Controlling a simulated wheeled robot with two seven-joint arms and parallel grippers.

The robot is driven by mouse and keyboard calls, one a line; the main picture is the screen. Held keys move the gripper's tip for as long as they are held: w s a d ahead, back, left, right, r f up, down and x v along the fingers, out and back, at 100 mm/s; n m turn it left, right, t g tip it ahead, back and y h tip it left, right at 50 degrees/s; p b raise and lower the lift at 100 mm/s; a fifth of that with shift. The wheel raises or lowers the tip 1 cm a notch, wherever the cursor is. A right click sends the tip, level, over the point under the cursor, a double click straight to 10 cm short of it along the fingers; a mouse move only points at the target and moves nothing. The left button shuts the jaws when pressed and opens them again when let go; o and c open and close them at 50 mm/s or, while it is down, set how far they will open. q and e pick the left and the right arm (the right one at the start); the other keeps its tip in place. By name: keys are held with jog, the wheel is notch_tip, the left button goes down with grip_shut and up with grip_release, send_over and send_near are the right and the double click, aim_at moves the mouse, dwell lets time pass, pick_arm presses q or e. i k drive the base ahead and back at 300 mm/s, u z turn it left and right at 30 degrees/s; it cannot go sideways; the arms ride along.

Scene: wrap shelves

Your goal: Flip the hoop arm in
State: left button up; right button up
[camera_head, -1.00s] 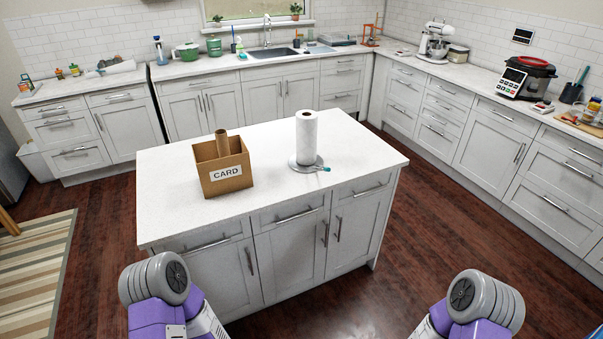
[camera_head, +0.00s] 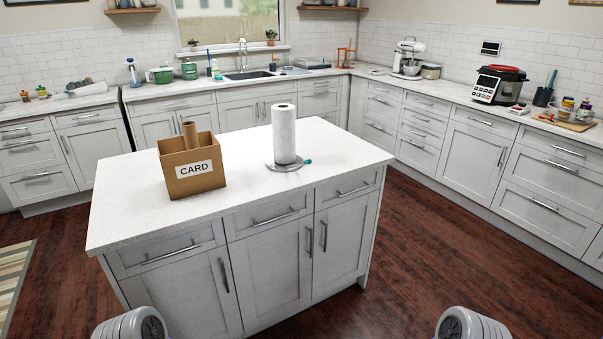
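A white paper towel roll (camera_head: 284,135) stands upright on a round grey holder base (camera_head: 283,167) on the island. A small teal tip (camera_head: 308,161) shows at the base's right edge. It may belong to the hoop arm, but the arm's shape is too small to tell. Neither gripper is in view. Only rounded grey parts of my two arms show at the bottom edge, one left and one right, both well short of the roll.
A cardboard box marked CARD (camera_head: 194,171) stands left of the roll on the island (camera_head: 240,206), with a brown tube (camera_head: 190,134) upright in it. The island top's right end is clear. Counters with several items line the back and right walls.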

aim_at(308, 161)
jog(key=u, duration=0.25)
jog(key=i, duration=1)
jog(key=z, duration=0.45)
